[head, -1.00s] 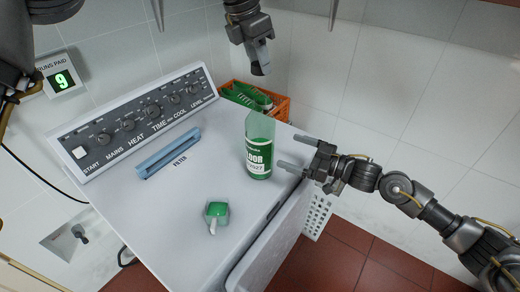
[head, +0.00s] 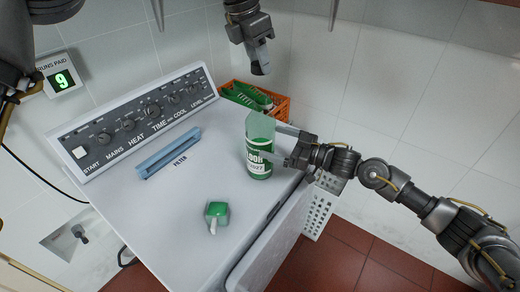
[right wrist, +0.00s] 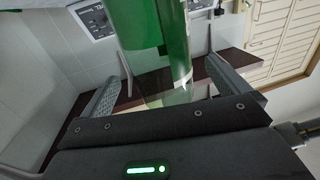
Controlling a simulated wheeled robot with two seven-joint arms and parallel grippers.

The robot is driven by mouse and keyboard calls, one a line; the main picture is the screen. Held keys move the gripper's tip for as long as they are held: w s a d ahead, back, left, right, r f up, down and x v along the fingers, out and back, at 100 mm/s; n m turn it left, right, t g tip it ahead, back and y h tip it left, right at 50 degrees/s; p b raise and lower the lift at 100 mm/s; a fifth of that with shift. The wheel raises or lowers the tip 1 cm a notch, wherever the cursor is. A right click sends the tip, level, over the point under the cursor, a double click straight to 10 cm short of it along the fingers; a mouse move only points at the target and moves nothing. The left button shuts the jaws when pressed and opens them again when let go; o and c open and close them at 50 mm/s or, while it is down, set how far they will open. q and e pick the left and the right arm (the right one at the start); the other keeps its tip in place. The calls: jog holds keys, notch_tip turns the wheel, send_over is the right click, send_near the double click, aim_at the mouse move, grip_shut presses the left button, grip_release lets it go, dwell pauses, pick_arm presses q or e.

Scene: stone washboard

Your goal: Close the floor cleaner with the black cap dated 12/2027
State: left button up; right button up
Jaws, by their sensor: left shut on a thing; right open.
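The floor cleaner (head: 259,165) is a green bottle with a pale translucent upper part. It stands upright on the white machine top near its right edge, and its label shows part of "FLOOR" and a date ending in 2027. No cap shows on it. My right gripper (head: 280,146) is open, with its fingers at the bottle's right side. In the right wrist view the green bottle (right wrist: 178,45) stands between the spread fingers. My left gripper (head: 260,68) is above and behind the bottle, shut on a small dark thing mostly hidden by the fingers; I cannot read any date.
A small green and clear object (head: 217,210) with a pale spout lies on the machine top (head: 180,240). A blue filter handle (head: 168,153) and a knob panel are on the left. An orange crate (head: 283,108) stands behind, and a white perforated basket (head: 318,215) is lower right.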

jog(key=shift+x, duration=2.95)
jog(key=shift+c, duration=0.3)
jog(key=c, duration=1.3)
pick_arm(q)
send_over(262, 97)
jog(key=shift+s+a+f, duration=0.1)
jog(key=shift+a+f, duration=0.05)
jog(key=shift+f, duration=1.1)
jog(key=shift+s+a+f, duration=0.1)
jog(key=shift+a+f, duration=0.05)
jog(key=shift+f, duration=1.05)
jog(key=shift+f, duration=0.15)
jog(key=shift+f, duration=0.75)
jog(key=shift+f, duration=0.55)
pick_arm(e)
jog(key=shift+d, duration=0.1)
